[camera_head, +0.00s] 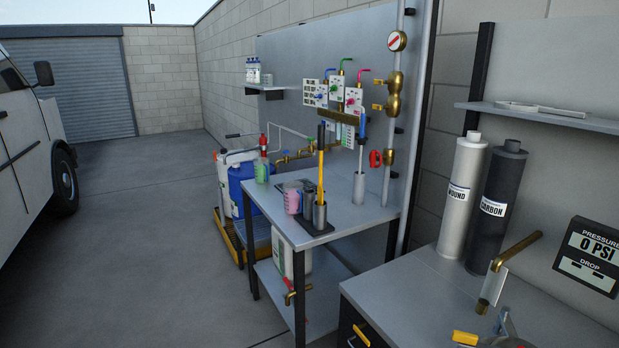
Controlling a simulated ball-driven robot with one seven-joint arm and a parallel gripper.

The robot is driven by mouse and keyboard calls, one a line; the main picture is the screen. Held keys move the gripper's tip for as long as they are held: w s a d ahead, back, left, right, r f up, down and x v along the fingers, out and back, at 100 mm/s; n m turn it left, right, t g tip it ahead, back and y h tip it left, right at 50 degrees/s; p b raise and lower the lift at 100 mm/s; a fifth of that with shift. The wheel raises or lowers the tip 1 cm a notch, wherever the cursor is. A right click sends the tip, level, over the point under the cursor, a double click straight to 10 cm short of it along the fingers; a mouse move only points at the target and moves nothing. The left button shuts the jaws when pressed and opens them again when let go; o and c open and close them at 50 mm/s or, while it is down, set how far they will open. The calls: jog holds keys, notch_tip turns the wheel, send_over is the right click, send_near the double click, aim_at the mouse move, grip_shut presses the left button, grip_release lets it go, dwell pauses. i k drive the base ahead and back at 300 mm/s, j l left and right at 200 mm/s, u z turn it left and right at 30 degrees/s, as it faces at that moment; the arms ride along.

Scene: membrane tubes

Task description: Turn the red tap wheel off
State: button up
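Several red parts show, and I cannot tell for sure which is the red tap wheel. A red handle (376,158) sits beside the vertical pipe at the right of the grey panel, with a brass fitting next to it. A small red tap handle (287,284) sits on a brass tap low under the metal table. At the bottom right, a brass spout (515,250) rises over the near counter, with a sliver of red at the frame's lower edge. My gripper is not in view.
The metal table (345,222) holds a tool holder, a pink beaker and a green bottle. The near counter (420,290) carries a white cylinder (463,195), a dark cylinder (495,200) and a pressure display (588,255). Open floor (140,230) lies left, beside a white vehicle (30,150).

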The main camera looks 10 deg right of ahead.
aim_at(373, 155)
jog(key=i+j+z, duration=0.1)
jog(key=i+z, duration=0.3)
jog(key=i, duration=0.6)
jog(key=k+j, duration=0.1)
jog(key=j, duration=0.4)
jog(key=z, duration=0.05)
